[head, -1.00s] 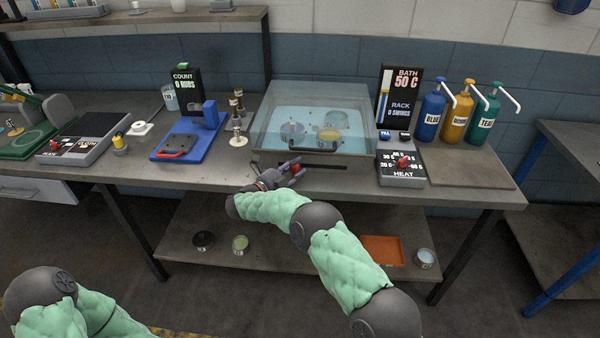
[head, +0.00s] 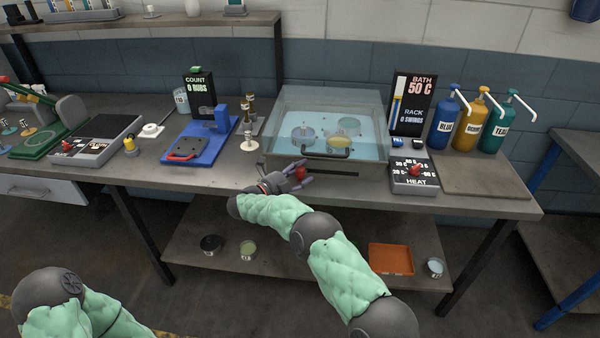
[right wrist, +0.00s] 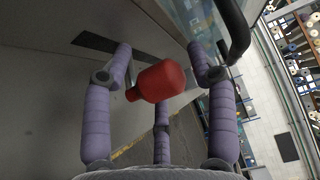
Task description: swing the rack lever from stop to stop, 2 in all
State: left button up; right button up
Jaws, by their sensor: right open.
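The rack lever's red knob (head: 300,173) is at the front of the glass bath (head: 331,130), near the left end of a dark slot (head: 335,173). My right gripper (head: 297,172) is at the knob with its fingers spread around it. In the right wrist view the red knob (right wrist: 161,81) lies between the open purple fingers (right wrist: 160,66), with gaps visible on both sides. The rack display (head: 412,100) reads 0 swings and the bath reads 50 C. My left gripper is out of view; only part of my left arm shows at lower left.
The heat panel (head: 414,176) stands right of the bath, with blue, yellow and teal pump bottles (head: 486,124) behind a bare board. The bath handle (head: 327,153) sits just above the lever slot. A blue rub tester (head: 197,142) and small brass-topped posts (head: 248,125) stand to the left.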

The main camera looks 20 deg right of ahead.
jog(key=shift+a, duration=0.1)
jog(key=v, duration=1.2)
